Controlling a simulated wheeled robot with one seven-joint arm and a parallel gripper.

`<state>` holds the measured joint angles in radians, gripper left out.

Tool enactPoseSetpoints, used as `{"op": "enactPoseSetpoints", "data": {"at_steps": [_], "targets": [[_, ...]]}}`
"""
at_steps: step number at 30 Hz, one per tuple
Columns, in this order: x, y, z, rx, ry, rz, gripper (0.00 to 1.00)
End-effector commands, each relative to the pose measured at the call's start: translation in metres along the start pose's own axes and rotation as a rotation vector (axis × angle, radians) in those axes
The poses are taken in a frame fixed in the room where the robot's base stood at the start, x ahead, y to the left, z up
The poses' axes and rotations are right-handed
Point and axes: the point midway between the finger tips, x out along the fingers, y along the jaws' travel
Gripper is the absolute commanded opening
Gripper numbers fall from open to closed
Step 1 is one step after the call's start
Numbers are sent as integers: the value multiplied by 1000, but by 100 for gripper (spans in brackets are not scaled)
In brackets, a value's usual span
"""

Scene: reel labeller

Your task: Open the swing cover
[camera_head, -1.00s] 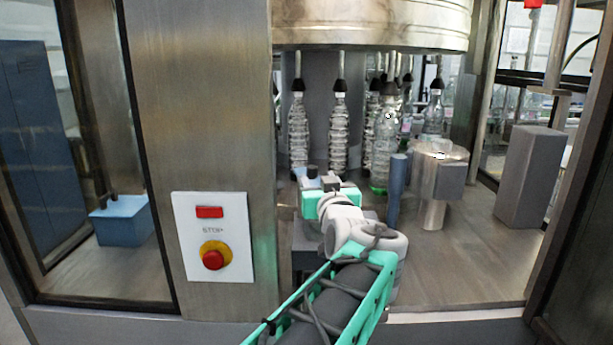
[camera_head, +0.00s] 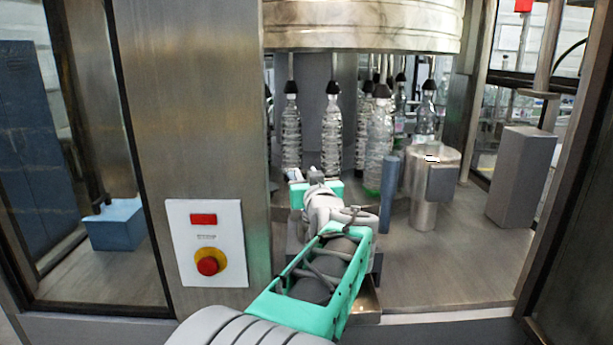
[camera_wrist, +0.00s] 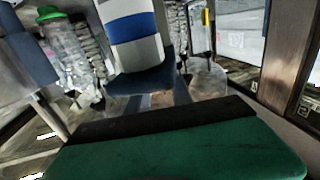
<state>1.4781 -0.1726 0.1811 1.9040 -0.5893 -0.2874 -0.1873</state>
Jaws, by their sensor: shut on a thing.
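My gripper (camera_head: 315,183) reaches into the machine's open bay in the head view, in front of the hanging bottles. It is shut, but its fingertips and what they hold are small and partly hidden. In the wrist view a white, blue and grey block (camera_wrist: 135,30) with a dark lower end stands close ahead of my green gripper body; I cannot tell whether it is the swing cover or a part beside it. A dark grey box-like part (camera_head: 295,235) is under and behind my arm. The swing cover cannot be clearly picked out.
Several clear bottles (camera_head: 331,130) hang behind the gripper. A blue-grey post (camera_head: 391,195) and a metal cylinder (camera_head: 424,195) stand to its right, with a grey box (camera_head: 522,175) farther right. A steel pillar with a stop-button panel (camera_head: 206,243) is on the left.

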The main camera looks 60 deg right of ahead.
Motion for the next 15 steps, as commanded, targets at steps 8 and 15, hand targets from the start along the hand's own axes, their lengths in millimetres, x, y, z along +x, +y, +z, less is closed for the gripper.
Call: {"op": "enactPoseSetpoints", "data": {"at_steps": [8,15], "targets": [[0,0,0,0,0,0,0],[0,0,0,0,0,0,0]]}}
